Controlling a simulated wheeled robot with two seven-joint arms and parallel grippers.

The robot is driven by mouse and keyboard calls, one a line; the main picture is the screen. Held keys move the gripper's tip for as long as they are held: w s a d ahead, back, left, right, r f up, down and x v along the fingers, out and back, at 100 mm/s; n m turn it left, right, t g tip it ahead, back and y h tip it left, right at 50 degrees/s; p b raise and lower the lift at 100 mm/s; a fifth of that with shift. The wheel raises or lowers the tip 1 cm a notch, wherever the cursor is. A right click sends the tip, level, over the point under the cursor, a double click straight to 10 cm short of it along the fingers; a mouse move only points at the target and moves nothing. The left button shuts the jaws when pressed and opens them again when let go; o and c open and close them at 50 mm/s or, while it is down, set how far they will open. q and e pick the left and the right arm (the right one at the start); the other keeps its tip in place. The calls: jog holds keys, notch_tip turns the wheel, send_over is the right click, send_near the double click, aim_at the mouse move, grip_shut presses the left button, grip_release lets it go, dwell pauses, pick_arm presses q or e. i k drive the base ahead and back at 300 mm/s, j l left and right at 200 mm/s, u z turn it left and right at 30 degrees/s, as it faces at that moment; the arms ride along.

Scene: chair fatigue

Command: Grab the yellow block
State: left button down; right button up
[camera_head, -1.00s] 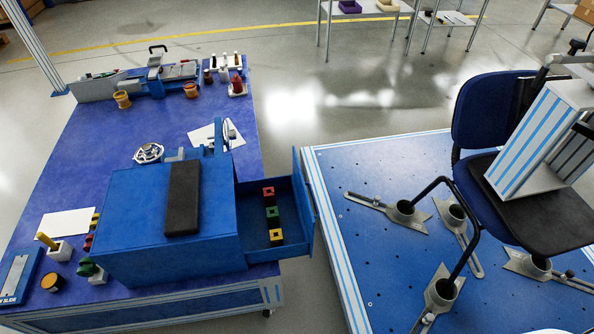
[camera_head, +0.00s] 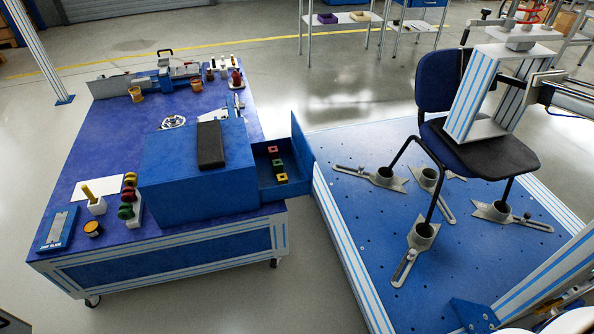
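The yellow block (camera_head: 282,178) lies in the open drawer (camera_head: 298,187) on the right side of a blue box (camera_head: 165,165). It is the nearest of three small blocks in a row, with a green block (camera_head: 278,164) behind it and a red block (camera_head: 273,150) farthest back. Each block seems to have a dark hole in its top.
The blue box stands on a blue workbench (camera_head: 75,200) with a black pad (camera_head: 211,145) on top. To the right, a chair (camera_head: 470,140) stands on a blue platform (camera_head: 345,210) under a test frame. Bare floor lies in front of the bench.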

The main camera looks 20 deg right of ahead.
aim_at(281, 179)
jog(key=k+l+u, duration=0.1)
jog(key=k+l, duration=0.25)
jog(key=k+l+u, duration=0.1)
jog(key=k+l, duration=0.15)
jog(key=k, duration=0.25)
jog(key=l, duration=0.5)
jog(key=k+l+u, duration=0.1)
jog(key=l, duration=0.4)
jog(key=k+l, duration=0.15)
jog(key=l, duration=0.35)
jog(key=l+u, duration=0.1)
jog(key=l, duration=0.4)
jog(key=i+j+z, duration=0.3)
jog(key=j, duration=0.4)
jog(key=i+j+z, duration=0.2)
jog(key=j, duration=0.4)
jog(key=i+j+z, duration=0.15)
jog(key=j, duration=0.5)
jog(key=i+j+z, duration=0.15)
jog(key=j, duration=0.45)
jog(key=j+z, duration=0.2)
jog(key=j, duration=0.45)
jog(key=i+j, duration=0.15)
jog(key=i, duration=0.15)
jog(key=i+j+z, duration=0.25)
jog(key=i+z, duration=0.2)
jog(key=i+j+z, duration=0.4)
jog(key=k, duration=0.1)
